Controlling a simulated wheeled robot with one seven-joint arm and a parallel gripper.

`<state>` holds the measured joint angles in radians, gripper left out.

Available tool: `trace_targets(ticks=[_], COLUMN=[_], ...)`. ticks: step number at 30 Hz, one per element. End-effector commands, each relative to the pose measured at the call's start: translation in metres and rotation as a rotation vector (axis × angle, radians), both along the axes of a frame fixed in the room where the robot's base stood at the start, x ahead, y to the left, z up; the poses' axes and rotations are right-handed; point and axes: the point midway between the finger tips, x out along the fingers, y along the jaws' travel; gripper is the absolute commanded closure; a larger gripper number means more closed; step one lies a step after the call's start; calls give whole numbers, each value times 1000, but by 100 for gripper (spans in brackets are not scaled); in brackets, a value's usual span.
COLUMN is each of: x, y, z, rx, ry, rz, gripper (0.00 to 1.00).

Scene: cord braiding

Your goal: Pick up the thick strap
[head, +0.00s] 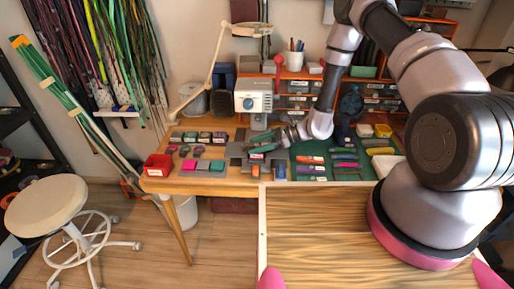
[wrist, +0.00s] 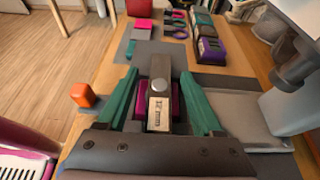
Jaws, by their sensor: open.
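My gripper (wrist: 159,76) is open in the wrist view, its two teal fingers apart. Between them lies a magenta piece (wrist: 177,100) with a grey metal bar and a white label over it. In the head view my gripper (head: 264,147) is low over the middle of the workbench, in front of the white machine, and hides part of what lies below.
A white machine (head: 254,97) stands behind my gripper. A green mat (head: 327,148) with several coloured pieces lies to the right. A red bin (head: 158,166) is at the bench's left end. An orange-topped block (wrist: 83,95) is left of the fingers. Purple and green blocks (wrist: 210,50) lie beyond.

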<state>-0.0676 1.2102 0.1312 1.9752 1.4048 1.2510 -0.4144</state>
Motion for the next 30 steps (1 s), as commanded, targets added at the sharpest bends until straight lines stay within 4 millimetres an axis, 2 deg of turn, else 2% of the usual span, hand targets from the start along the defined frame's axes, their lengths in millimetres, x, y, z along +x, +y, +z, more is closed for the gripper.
trace_targets(ticks=[2, 3, 5, 6, 8, 20, 25, 30], x=[0, 0, 0, 0, 0, 0, 1, 1], y=[0, 0, 0, 0, 0, 0, 0, 0], z=[0, 0, 0, 0, 0, 6, 27, 63], rx=[0, 0, 0, 0, 0, 1, 1, 1], ry=[0, 0, 0, 0, 0, 0, -2, -4], rz=[0, 0, 0, 0, 0, 0, 0, 1], gripper=[32, 40, 63, 78, 100, 100, 100, 100])
